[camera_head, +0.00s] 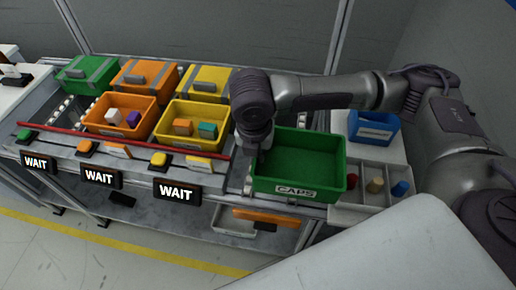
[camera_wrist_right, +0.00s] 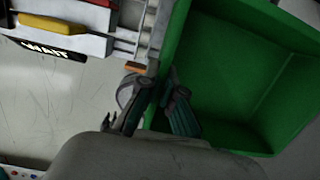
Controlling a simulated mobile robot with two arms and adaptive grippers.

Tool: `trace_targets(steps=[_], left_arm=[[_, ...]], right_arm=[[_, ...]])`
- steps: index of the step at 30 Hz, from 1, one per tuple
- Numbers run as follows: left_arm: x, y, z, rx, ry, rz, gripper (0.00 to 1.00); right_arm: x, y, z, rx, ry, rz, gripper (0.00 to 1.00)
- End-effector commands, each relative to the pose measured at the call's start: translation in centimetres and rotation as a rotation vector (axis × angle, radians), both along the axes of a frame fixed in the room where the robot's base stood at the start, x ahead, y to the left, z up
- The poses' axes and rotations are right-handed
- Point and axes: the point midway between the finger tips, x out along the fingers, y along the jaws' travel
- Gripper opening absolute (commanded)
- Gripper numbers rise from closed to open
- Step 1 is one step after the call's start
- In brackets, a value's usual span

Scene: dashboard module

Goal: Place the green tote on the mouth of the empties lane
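The green tote (camera_head: 300,160), labelled CAPS, is empty and stands at the right end of the conveyor station, roughly level. My right gripper (camera_head: 262,152) reaches down at its left wall. In the right wrist view the gripper's fingers (camera_wrist_right: 156,92) are on either side of the tote's wall (camera_wrist_right: 166,60), close against it. The tote's open inside (camera_wrist_right: 235,75) fills the right of that view. Whether its base touches the rollers is hidden. No sign naming the empties lane can be read. My left gripper is not in view.
Lidded green (camera_head: 86,75), orange and yellow bins stand behind a red bar (camera_head: 110,138). Open orange (camera_head: 105,125) and yellow (camera_head: 180,138) totes hold blocks. WAIT displays line the front. A blue bin (camera_head: 373,128) and a divided tray (camera_head: 365,205) with coloured caps stand right of the tote.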

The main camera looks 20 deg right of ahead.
Motion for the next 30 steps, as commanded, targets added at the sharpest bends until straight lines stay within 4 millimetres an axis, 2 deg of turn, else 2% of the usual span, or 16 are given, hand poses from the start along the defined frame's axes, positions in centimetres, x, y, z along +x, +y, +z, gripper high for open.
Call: trace_targets(steps=[6,12,17,25,30], left_arm=[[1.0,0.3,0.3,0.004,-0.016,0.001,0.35],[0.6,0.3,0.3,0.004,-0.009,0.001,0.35],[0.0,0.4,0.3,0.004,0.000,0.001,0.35],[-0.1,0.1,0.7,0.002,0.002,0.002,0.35],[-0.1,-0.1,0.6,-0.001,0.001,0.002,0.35]], right_arm=[[5.0,1.0,-3.0,-0.001,0.002,-0.004,0.00],[8.0,1.5,-4.7,0.000,0.000,-0.003,0.00],[8.5,1.5,-5.4,-0.001,0.000,-0.002,0.00],[8.5,1.5,-8.9,-0.001,0.001,-0.002,0.00],[8.5,1.5,-9.1,0.000,-0.001,-0.002,0.00]])
